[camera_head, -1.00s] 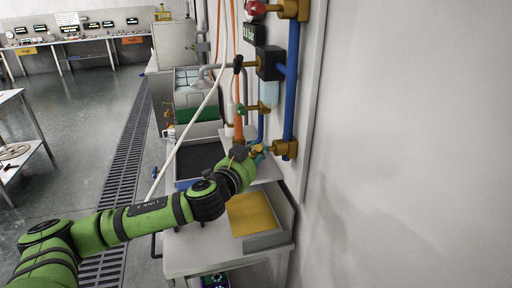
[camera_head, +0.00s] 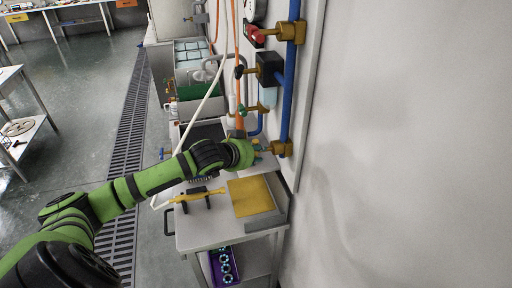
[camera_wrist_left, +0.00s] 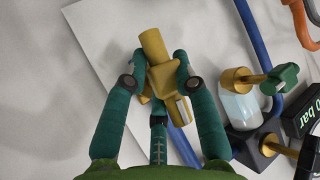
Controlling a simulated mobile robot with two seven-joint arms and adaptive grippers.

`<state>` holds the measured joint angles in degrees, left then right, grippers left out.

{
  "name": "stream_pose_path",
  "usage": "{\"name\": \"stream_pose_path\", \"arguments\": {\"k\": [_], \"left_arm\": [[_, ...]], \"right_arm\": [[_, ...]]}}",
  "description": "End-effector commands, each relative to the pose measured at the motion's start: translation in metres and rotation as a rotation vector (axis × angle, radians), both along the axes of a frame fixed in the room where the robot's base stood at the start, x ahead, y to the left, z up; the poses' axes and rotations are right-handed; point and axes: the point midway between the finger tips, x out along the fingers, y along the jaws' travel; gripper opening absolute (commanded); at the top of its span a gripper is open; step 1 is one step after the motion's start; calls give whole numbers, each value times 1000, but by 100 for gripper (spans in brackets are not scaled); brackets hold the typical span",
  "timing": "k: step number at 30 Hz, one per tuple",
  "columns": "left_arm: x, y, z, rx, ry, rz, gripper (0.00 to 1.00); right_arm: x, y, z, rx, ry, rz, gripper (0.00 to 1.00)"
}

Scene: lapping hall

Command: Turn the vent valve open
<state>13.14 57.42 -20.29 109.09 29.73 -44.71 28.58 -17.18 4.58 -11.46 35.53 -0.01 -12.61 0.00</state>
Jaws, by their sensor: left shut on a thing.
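The vent valve appears to be the lowest brass fitting (camera_head: 282,149) on the blue pipe by the wall; no label on it is readable. My left gripper (camera_head: 262,150) is at this fitting, its fingers mostly hidden behind my arm's green end. In the left wrist view the teal fingers of my left gripper (camera_wrist_left: 156,84) close from both sides on the brass valve (camera_wrist_left: 160,78). The valve's brass bar lies tilted between the fingertips. My right gripper is in neither view.
Above on the wall are a green-handled valve (camera_head: 258,108), a black-handled valve (camera_head: 240,72) and a red-handled valve (camera_head: 262,35). Below stands a grey bench (camera_head: 205,238) with a yellow mat (camera_head: 250,196) and a yellow tool (camera_head: 198,195). A floor drain (camera_head: 127,150) runs left.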

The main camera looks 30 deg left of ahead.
Motion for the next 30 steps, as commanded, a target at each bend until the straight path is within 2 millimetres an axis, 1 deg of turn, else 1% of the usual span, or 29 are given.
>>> {"name": "stream_pose_path", "arguments": {"k": [18, 19, 20, 30], "left_arm": [[0, 0, 0, -31, 28, 0, 0], [0, 0, 0, -31, 28, 0, 40], [0, 0, 0, -31, 28, 0, 52], [-1, 0, 0, -31, 28, 0, 52]], "right_arm": [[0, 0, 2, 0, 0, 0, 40], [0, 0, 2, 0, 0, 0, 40], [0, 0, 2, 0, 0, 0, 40], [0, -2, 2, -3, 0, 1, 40]]}}
